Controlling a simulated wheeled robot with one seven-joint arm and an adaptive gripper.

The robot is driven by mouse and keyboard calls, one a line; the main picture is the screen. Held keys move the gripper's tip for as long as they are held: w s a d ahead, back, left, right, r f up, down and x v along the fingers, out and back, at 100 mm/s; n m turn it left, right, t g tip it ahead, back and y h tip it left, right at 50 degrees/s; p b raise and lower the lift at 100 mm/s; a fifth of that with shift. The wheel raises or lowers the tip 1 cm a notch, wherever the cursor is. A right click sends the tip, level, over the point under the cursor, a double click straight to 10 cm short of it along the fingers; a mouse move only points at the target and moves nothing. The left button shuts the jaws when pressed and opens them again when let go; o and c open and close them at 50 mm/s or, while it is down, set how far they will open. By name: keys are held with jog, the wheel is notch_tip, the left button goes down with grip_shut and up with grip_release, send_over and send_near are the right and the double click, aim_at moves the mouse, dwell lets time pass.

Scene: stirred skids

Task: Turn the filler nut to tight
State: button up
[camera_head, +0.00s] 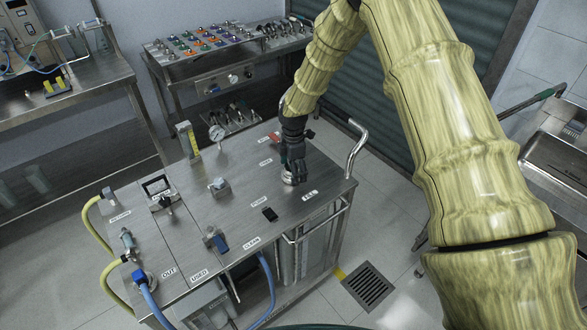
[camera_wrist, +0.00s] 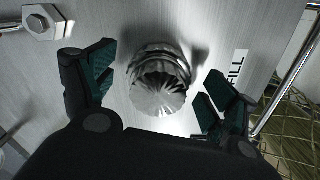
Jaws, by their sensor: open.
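The filler nut (camera_wrist: 160,82) is a shiny silver fitting with a ridged top, beside the FILL label (camera_wrist: 238,68) in the wrist view. In the head view the nut (camera_head: 289,178) shows low under my gripper (camera_head: 291,164), near the front right corner of the steel skid top (camera_head: 240,205). My gripper is open. In the wrist view its dark green finger pads (camera_wrist: 163,78) stand on either side of the nut, with gaps visible on both sides. I cannot tell how tight the nut is.
A pressure gauge (camera_head: 217,133) and a red-handled valve (camera_head: 273,137) stand behind on the skid. A bent steel handrail (camera_head: 357,146) rises at its right edge. A hex fitting (camera_wrist: 47,22) shows at upper left in the wrist view. The floor drain (camera_head: 368,286) lies in clear floor.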

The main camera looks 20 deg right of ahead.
jog(key=shift+f, duration=0.3)
jog(key=c, duration=1)
